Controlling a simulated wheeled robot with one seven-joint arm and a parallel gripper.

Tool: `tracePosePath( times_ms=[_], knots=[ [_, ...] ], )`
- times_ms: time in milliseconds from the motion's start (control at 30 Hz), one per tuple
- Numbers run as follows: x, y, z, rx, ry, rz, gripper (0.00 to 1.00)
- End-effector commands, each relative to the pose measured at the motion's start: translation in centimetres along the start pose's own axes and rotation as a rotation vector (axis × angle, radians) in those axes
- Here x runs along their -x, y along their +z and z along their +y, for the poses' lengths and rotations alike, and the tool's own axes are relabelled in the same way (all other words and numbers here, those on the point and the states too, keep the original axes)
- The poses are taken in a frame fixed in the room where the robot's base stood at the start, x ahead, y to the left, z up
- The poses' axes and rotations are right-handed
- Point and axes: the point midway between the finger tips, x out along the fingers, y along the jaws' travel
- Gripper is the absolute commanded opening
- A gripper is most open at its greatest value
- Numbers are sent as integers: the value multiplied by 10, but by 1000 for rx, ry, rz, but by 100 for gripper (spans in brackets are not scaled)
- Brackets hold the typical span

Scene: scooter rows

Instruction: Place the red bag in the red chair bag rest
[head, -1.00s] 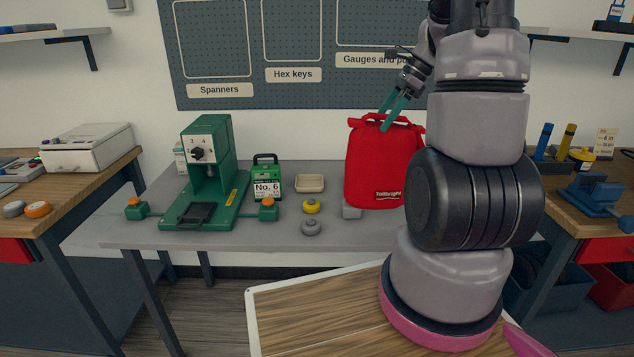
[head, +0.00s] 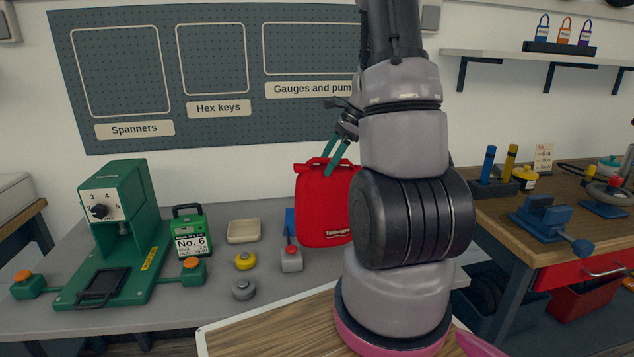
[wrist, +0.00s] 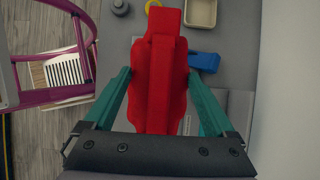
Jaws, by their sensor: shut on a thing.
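The red bag (head: 322,205) hangs upright from my gripper (head: 336,157) in the head view, in front of the bench's back right part. The teal fingers hold it at its top; my arm hides its right edge. In the wrist view the red bag (wrist: 160,85) fills the space between the fingers of my gripper (wrist: 159,75). No red chair or bag rest can be made out in either view.
The grey bench (head: 190,300) holds a green machine (head: 118,215), a green No. 6 box (head: 190,235), a beige tray (head: 243,231) and small knobs. At right stands a wooden bench (head: 520,215) with a blue vise (head: 550,222). A shelf (head: 540,57) hangs above.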

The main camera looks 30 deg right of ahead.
Motion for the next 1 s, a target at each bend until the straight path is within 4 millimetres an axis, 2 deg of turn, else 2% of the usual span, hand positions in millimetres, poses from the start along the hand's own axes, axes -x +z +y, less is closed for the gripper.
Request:
tracePosePath(
  times_ms=[333, 667, 700, 733, 1000],
  knots=[
    [-34, -19, 0, -2, 1, 0, 0],
    [-36, -21, 0, 1, -1, 0, 0],
    [-37, -21, 0, 1, 0, 0, 94],
    [-37, -21, 0, 1, 0, 0, 100],
    [-35, -20, 0, 1, -1, 0, 100]
  ],
)
